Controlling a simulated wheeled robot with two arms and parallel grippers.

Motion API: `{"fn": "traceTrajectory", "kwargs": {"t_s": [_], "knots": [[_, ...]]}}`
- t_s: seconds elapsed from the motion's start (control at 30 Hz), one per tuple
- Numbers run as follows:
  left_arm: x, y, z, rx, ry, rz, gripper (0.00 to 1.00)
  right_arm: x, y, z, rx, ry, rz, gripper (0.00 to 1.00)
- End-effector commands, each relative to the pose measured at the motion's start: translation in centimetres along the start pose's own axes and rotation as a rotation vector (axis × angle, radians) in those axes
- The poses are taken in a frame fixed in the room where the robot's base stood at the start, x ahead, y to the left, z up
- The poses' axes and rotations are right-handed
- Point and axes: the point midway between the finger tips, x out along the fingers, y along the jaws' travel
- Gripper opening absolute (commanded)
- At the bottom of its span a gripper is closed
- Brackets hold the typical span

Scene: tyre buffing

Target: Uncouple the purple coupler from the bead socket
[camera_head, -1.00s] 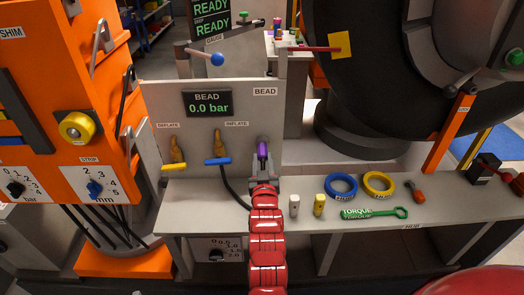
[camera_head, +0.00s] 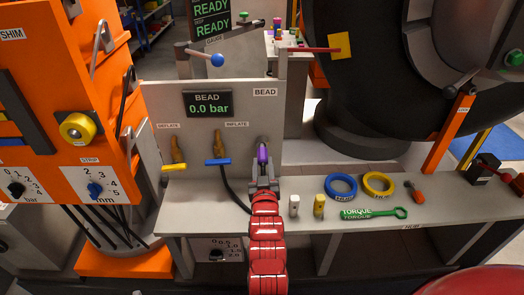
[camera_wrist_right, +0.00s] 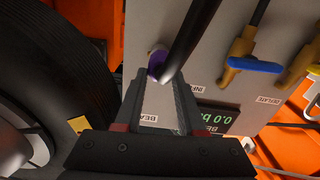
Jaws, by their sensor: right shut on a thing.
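The purple coupler (camera_head: 262,154) is at the bead panel (camera_head: 240,120), just below the grey bead socket (camera_head: 263,141). I cannot tell whether the two are still joined. My right gripper (camera_head: 263,172) is shut on the coupler, reaching it from the front. In the right wrist view the purple coupler (camera_wrist_right: 157,64) shows at the far end of the jaws (camera_wrist_right: 157,95), with a black hose (camera_wrist_right: 190,38) crossing in front of it. My left gripper is not in view.
The blue inflate lever (camera_head: 218,162) and yellow deflate lever (camera_head: 174,167) are left of the coupler. On the bench (camera_head: 240,190) to the right are a white and a yellow piece, two rings (camera_head: 341,187) and a green torque wrench (camera_head: 373,213). The bead display (camera_head: 207,103) reads 0.0 bar.

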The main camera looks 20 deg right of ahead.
Motion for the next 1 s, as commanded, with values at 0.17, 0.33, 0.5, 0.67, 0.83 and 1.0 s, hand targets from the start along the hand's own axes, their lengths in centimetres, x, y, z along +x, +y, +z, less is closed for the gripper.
{"fn": "traceTrajectory", "kwargs": {"t_s": [0.17,0.33,0.5,0.67,0.83,1.0], "knots": [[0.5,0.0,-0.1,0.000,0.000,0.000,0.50,-1.2,0.0,-0.2,0.001,0.000,0.000,0.00],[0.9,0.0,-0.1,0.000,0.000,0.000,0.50,-2.4,-0.1,0.0,0.000,-0.003,-0.001,0.00],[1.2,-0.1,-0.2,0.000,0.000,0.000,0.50,-3.4,-0.1,-0.1,-0.001,-0.001,-0.001,0.00],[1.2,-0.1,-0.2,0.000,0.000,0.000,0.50,-3.7,0.0,-0.1,-0.001,0.001,0.000,0.00],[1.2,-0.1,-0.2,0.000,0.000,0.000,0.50,-3.7,0.0,-0.1,-0.001,0.001,0.000,0.00],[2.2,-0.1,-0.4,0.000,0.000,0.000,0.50,-4.7,0.1,-0.8,0.000,0.001,0.000,0.00]]}}
